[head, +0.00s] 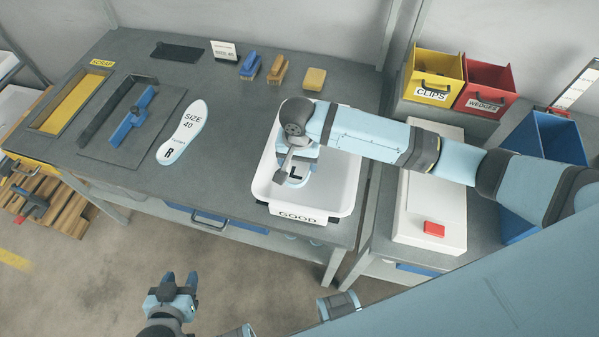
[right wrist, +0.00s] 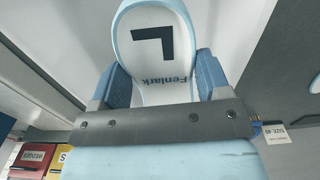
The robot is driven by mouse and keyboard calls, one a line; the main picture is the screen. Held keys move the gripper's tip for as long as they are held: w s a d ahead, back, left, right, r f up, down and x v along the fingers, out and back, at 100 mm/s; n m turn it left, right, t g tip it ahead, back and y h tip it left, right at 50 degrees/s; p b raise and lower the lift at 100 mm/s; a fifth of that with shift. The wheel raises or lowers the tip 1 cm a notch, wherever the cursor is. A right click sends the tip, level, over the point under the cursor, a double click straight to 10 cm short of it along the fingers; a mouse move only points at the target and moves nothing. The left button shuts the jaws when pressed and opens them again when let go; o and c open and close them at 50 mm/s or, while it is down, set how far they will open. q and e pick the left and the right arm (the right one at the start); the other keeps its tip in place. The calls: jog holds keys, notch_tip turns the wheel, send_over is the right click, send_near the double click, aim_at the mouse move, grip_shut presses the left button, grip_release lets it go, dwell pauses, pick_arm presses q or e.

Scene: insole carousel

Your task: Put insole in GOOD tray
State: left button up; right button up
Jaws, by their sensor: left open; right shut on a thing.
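The insole (right wrist: 150,60), white with a pale blue edge, a black L and the word Fenlark, is between the blue fingers of my right gripper (right wrist: 158,85) in the right wrist view. In the head view the right gripper (head: 290,165) is over the white GOOD tray (head: 338,185), shut on the insole (head: 294,177). My arm hides part of the insole and tray. I cannot tell whether the insole touches the tray floor. A second insole (head: 182,132), marked SIZE 40 and R, lies on the grey bench. My left gripper (head: 180,280) is open and empty, in front of the bench.
Brushes (head: 250,66) and a yellow block (head: 315,78) lie at the back. CLIPS (head: 433,78) and WEDGES (head: 487,88) bins stand right, near a red button (head: 434,229).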

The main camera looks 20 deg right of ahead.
notch_tip(320, 180, down, 6)
jog(key=shift+f, duration=0.35)
jog(key=shift+f, duration=0.1)
jog(key=o, duration=0.9)
notch_tip(320, 180, up, 12)
jog(key=shift+r, duration=0.15)
dwell(0.4)
